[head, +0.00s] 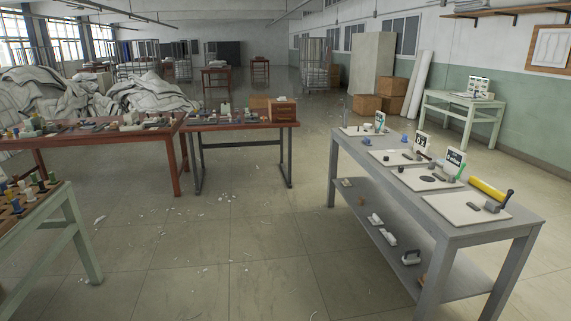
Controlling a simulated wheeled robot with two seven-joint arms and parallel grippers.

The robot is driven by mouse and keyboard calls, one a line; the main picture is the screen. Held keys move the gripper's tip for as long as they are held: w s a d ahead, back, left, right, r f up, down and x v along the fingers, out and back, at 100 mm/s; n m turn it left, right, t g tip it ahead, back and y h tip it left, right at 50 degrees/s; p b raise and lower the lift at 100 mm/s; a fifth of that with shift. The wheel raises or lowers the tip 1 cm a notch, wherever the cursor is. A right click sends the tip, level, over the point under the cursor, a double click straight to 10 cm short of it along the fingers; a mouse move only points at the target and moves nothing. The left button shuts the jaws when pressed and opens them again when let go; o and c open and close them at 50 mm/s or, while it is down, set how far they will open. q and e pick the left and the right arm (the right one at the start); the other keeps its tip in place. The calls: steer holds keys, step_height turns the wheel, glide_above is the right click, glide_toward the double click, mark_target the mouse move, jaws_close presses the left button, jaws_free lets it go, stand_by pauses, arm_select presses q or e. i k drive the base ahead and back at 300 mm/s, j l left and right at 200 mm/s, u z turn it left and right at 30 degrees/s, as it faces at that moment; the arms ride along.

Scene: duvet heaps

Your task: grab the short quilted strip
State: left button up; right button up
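I cannot make out a short quilted strip for certain in the head view. Large heaps of pale, dark-lined quilted duvets (45,95) lie at the back left, with another mound (150,93) beside them, behind the red-brown tables. Many small items lie on the long red-brown table (155,136), too small to tell apart. Neither of my grippers shows in this view.
A grey two-level table (462,232) with boards and a yellow roller (487,188) stands at the right. A red-brown table (240,125) stands mid-left, and a green-legged table (72,225) at the near left. The middle floor is clear except for scattered scraps.

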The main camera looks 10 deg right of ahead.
mark_target(366, 140)
steer(key=i+z, duration=0.1)
steer(key=i, duration=1.75)
steer(key=i+j+z, duration=0.1)
steer(key=i+z, duration=0.4)
steer(key=i+j+z, duration=0.45)
steer(key=i, duration=0.15)
steer(key=i+j+z, duration=0.5)
